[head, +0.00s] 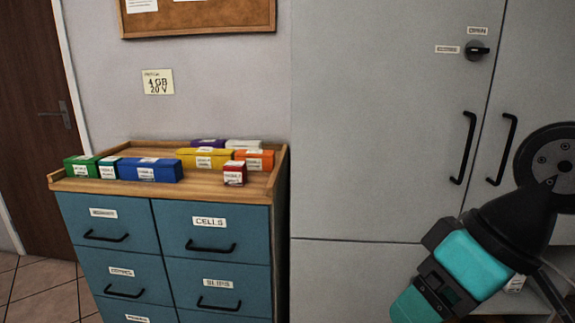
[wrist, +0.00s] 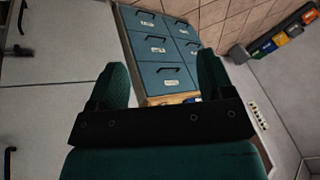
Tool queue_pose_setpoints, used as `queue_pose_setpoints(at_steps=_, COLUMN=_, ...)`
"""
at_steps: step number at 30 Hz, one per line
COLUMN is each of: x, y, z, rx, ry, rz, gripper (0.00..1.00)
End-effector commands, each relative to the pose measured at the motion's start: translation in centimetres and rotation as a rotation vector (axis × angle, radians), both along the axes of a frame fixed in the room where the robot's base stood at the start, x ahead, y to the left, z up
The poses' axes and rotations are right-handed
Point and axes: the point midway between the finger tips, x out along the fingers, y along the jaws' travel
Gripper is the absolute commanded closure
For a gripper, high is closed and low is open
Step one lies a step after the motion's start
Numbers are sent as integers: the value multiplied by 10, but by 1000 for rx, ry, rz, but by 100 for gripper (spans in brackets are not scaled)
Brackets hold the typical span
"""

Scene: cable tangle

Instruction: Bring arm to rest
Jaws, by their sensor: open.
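My arm (head: 510,225) reaches in from the right edge of the head view, in front of the grey cabinet. My teal and black gripper (head: 415,305) is at its lower end, near the bottom edge of the picture. In the wrist view my gripper (wrist: 163,78) has its two dark green fingers spread wide apart. Nothing is between the fingers; behind the gap, at a distance, is the blue drawer unit (wrist: 165,48). The head view cuts off part of the arm at its right edge.
The blue drawer unit (head: 165,245) stands at the left, with several small labelled boxes on its wooden top (head: 225,190). The tall grey cabinet (head: 375,130) has black handles and a knob (head: 478,50). A brown door (head: 35,115) is at far left. Space between gripper and drawers looks clear.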

Motion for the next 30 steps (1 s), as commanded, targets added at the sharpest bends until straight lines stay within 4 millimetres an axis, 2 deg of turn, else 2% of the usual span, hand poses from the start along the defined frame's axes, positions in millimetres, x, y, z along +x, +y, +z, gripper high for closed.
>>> queue_pose_setpoints(at_steps=1, x=-23, y=3, z=-9, rx=-26, ry=58, rz=51, gripper=26)
queue_pose_setpoints(at_steps=2, x=-36, y=4, z=-14, rx=-43, ry=92, rz=79, gripper=26)
queue_pose_setpoints(at_steps=3, x=-46, y=3, z=-8, rx=-58, ry=120, rz=99, gripper=26)
queue_pose_setpoints(at_steps=4, x=-42, y=3, z=8, rx=-54, ry=112, rz=90, gripper=26)
queue_pose_setpoints(at_steps=13, x=-40, y=3, z=85, rx=-51, ry=107, rz=85, gripper=26)
queue_pose_setpoints(at_steps=18, x=-39, y=3, z=114, rx=-50, ry=107, rz=85, gripper=26)
queue_pose_setpoints(at_steps=30, x=-39, y=3, z=118, rx=-50, ry=107, rz=85, gripper=26)
